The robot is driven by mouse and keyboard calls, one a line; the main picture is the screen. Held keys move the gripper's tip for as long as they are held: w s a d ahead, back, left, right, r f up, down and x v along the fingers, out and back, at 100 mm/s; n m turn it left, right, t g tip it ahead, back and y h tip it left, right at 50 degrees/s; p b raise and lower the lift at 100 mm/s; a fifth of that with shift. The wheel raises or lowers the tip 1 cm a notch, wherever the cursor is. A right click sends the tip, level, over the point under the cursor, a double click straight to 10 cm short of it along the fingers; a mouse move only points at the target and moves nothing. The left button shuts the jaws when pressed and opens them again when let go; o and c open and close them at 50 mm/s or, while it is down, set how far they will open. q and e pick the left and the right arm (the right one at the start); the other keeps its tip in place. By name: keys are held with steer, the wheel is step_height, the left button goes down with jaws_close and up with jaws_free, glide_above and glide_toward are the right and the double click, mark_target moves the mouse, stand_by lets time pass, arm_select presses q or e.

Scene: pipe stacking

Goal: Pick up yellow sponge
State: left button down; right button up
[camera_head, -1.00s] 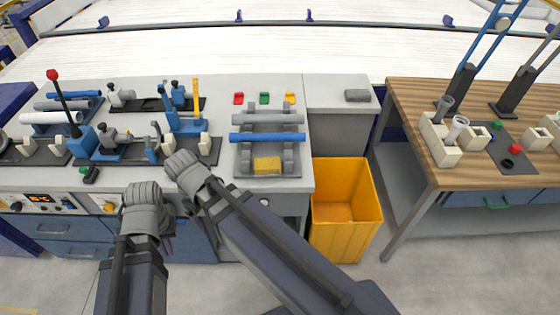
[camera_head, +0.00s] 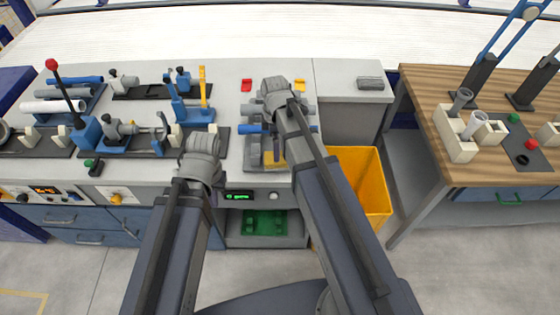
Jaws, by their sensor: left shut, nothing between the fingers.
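The yellow sponge (camera_head: 269,159) lies at the front of the grey pipe rack (camera_head: 249,158) on the grey workbench. It is partly covered by my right arm. My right gripper (camera_head: 272,146) is over the rack close to the sponge. Its fingers are mostly hidden, and I cannot tell whether they touch the sponge. My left gripper (camera_head: 201,176) is shut and empty at the bench's front edge, to the left of the rack, mostly hidden by its own wrist.
A blue pipe (camera_head: 249,128) lies across the rack behind the sponge. Fixtures with a red-knobbed lever (camera_head: 52,64) stand to the left. A yellow bin (camera_head: 371,185) stands on the floor at right. A wooden table (camera_head: 425,90) is farther right.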

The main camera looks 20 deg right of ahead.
steer(key=shift+s+d+f+b, duration=0.15)
steer(key=shift+s+f+b, duration=0.05)
steer(key=shift+f+b, duration=1.5)
steer(key=shift+s+d+f+b, duration=0.1)
steer(key=shift+s+f+b, duration=0.05)
steer(key=shift+f+b, duration=1.5)
steer(key=shift+f+p, duration=0.1)
steer(key=shift+p, duration=0.2)
steer(key=shift+c, duration=0.2)
steer(key=c, duration=1.2)
